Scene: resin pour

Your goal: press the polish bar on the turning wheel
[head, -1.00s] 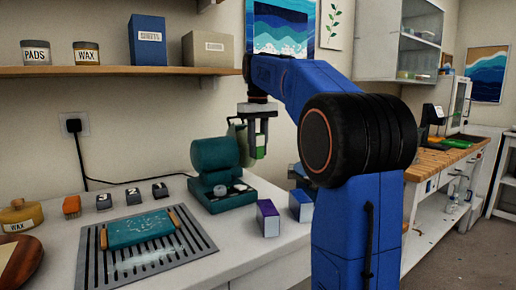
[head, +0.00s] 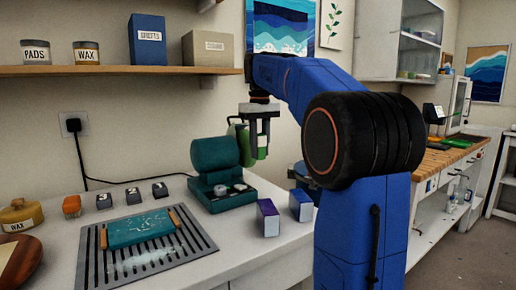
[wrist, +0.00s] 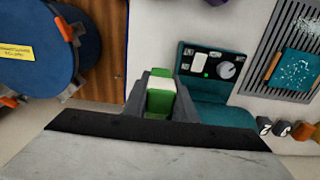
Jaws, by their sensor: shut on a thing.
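The polishing machine (head: 212,157) is a teal motor housing on a teal base, standing on the white bench in the head view. Its base with a knob and a lit green button shows in the wrist view (wrist: 212,64). My gripper (head: 262,150) points down just right of the machine's housing. It is shut on the green polish bar (wrist: 161,101), which has a pale band and sits between the fingers in the wrist view. I cannot tell whether the bar touches the wheel.
Two purple-and-white boxes (head: 268,218) stand right of the machine, near the front edge. A slatted grey tray (head: 190,240) with a teal board (head: 138,230) lies to the left. A blue round container (wrist: 45,50) with orange clips shows in the wrist view. A shelf (head: 110,71) runs above.

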